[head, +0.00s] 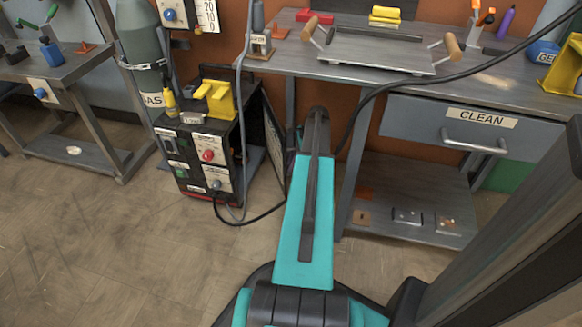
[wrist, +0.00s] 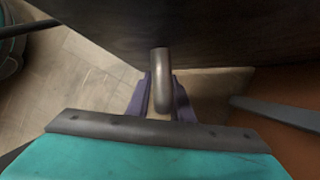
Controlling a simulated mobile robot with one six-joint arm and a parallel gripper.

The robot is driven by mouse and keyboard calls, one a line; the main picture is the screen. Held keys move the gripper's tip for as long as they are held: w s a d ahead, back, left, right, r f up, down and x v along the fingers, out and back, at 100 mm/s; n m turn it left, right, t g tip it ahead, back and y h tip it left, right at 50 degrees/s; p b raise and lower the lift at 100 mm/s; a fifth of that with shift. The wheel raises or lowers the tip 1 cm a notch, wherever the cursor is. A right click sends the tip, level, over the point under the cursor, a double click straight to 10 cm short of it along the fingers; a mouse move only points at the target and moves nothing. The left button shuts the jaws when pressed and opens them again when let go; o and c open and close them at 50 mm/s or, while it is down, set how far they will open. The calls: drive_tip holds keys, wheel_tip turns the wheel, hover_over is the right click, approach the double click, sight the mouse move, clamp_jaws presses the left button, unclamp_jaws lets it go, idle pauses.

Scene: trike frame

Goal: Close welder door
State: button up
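The welder (head: 212,142) is a black box on the floor with labels, a red knob and a yellow piece on top. Its door (head: 272,143) stands open on the right side, swung out toward my arm. In the wrist view a dark panel (wrist: 215,35) fills the top, and a grey metal handle (wrist: 160,75) sticks out from it. My gripper (wrist: 161,105) has its purple fingers on either side of this handle. Whether they press on it or stand slightly apart cannot be told. My arm hides the gripper in the head view.
A workbench (head: 370,85) with a metal tray (head: 375,50) and a CLEAN drawer (head: 450,125) stands right of the welder. A gas cylinder (head: 145,60) is behind it at left. A cable (head: 250,218) loops on the floor. Floor at front left is clear.

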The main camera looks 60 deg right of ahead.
drive_tip(key=shift+w+a+f, duration=0.1)
drive_tip(key=shift+f, duration=0.2)
clamp_jaws()
drive_tip(key=shift+a+r, duration=0.1)
